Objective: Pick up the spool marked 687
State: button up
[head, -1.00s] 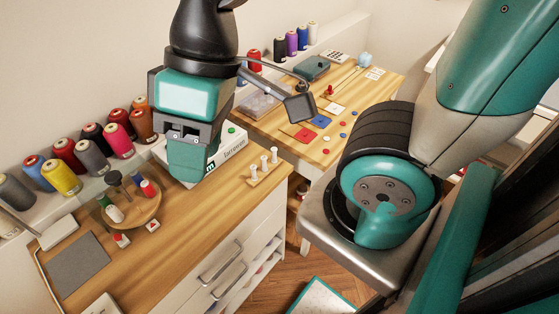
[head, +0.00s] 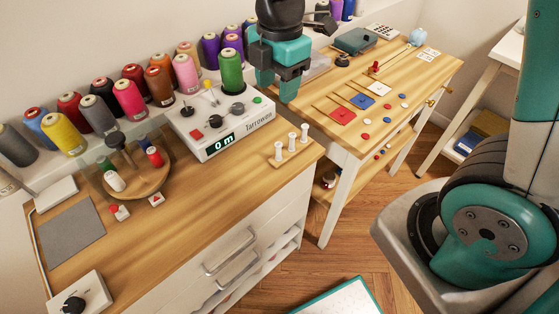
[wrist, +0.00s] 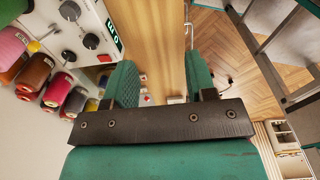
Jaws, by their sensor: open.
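Several coloured thread spools stand in a row on the ledge behind the left bench, among them a yellow spool (head: 62,135), a grey spool (head: 100,113), a red spool (head: 129,98) and a pink spool (head: 186,74). A green spool (head: 231,70) stands on the white Tarrowon machine. No number can be read on any spool, so I cannot tell which is 687. My gripper (head: 278,92) is open and empty, fingers down, right of the green spool and above the machine's right end. The wrist view shows its two fingers (wrist: 160,82) apart, with spools (wrist: 38,75) at the left.
The white machine (head: 220,125) has knobs and a display reading 0 m. A round wooden tray (head: 137,180) with small spools stands left of it, and a wooden peg stand (head: 291,151) right of it. A second table (head: 400,85) holds cards and buttons.

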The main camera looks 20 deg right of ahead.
notch_tip(320, 180, down, 4)
jog(key=w+n, duration=0.2)
send_over(279, 150)
jog(key=w, duration=0.1)
jog(key=shift+h, duration=0.3)
jog(key=f, duration=0.9)
jog(key=shift+w+f, duration=0.2)
jog(key=shift+f, duration=0.2)
jog(key=shift+s+d+f+p, duration=0.1)
jog(key=shift+s+f+p, duration=0.1)
jog(key=shift+f, duration=1.35)
jog(key=shift+s+d+f+p, duration=0.1)
jog(key=shift+f+p, duration=0.1)
jog(key=shift+f, duration=1.35)
jog(key=shift+c, duration=0.5)
grip_shut()
